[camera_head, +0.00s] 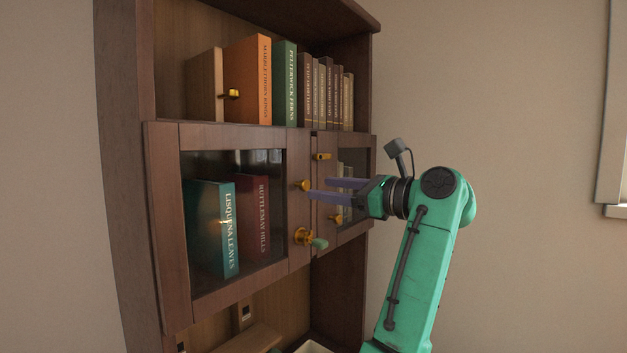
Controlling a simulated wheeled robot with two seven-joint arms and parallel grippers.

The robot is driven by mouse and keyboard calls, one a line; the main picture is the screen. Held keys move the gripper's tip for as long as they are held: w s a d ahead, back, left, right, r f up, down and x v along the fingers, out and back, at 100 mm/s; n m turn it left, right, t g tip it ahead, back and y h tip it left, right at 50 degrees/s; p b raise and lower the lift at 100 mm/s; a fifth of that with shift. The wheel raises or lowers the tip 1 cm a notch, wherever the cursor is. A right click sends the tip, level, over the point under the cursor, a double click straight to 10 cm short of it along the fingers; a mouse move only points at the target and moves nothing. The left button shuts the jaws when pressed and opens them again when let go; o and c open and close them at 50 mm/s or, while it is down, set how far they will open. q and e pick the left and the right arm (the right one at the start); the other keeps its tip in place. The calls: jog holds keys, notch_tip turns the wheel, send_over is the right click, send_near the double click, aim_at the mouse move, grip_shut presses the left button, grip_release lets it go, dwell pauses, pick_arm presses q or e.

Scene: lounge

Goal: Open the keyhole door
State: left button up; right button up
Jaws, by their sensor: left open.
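The wooden cabinet has a left glass-paned door (168,230), with a brass knob (303,185) near its right edge. Below the knob is a brass lock fitting (303,237) with a green-handled piece (319,243), which looks like a key. My left gripper (319,188), on a green arm at the right, is open. Its two purple-grey fingers point left, with the tips close to the brass knob. I cannot tell whether they touch it. The door looks shut or nearly so. My right gripper is not in view.
A narrower glass door (357,160) stands on the right, partly hidden by my gripper; a brass latch (322,156) sits between the doors. Books line the open shelf above, including an orange book (250,80). Books show behind the left glass. Bare wall (530,130) lies to the right.

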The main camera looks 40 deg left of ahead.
aim_at(307, 183)
pick_arm(q)
jog(key=a, duration=0.3)
jog(key=shift+s+a+r+p, duration=0.15)
jog(key=shift+s+r+p, duration=0.15)
jog(key=shift+p, duration=0.1)
jog(key=shift+a+f, duration=0.15)
jog(key=shift+a, duration=0.25)
jog(key=shift+w, duration=0.1)
jog(key=shift+d+f, duration=0.1)
jog(key=shift+c, duration=0.2)
grip_shut()
jog(key=shift+r, duration=0.2)
